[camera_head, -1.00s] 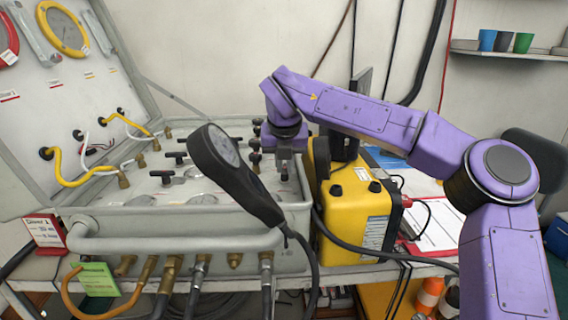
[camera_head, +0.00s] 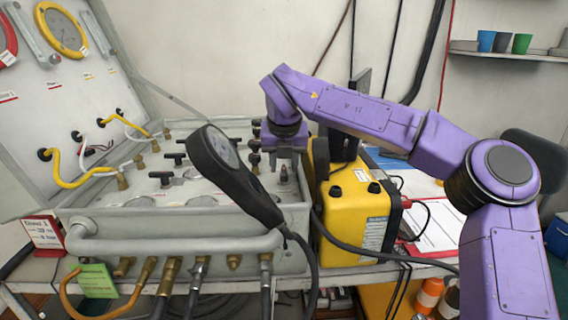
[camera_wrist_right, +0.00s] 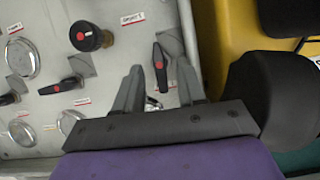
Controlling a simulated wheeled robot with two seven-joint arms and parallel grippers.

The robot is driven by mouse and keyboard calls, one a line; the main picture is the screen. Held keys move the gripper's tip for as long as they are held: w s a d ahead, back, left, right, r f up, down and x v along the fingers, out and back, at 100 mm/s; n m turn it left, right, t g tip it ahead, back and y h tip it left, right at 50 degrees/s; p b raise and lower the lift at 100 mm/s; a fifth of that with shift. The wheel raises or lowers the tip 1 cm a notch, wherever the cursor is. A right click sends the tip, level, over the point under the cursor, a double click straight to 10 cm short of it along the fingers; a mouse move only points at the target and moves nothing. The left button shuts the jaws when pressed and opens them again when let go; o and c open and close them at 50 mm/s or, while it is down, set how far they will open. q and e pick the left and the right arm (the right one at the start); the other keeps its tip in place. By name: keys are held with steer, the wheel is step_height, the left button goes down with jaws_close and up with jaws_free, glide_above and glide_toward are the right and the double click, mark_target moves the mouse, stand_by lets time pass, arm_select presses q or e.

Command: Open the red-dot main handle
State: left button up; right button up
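A black lever handle with a red dot (camera_wrist_right: 161,64) stands on the grey panel in the right wrist view, just past and between my fingertips. My right gripper (camera_wrist_right: 160,72) is open, its two grey fingers on either side of the handle's line, with no clear contact. In the head view my right gripper (camera_head: 284,168) points down over the right end of the panel box (camera_head: 180,228). Another red-dot lever (camera_wrist_right: 66,85) and a round black red-dot knob (camera_wrist_right: 88,37) are further left in the wrist view. My left gripper is not in view.
A yellow case (camera_head: 352,212) stands close against the panel's right side. A black handheld gauge (camera_head: 228,172) with a hose rises in front of the panel. The open lid (camera_head: 60,110) with hoses is at left. A shelf with cups (camera_head: 505,55) is at upper right.

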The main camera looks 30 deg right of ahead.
steer(key=v, duration=1)
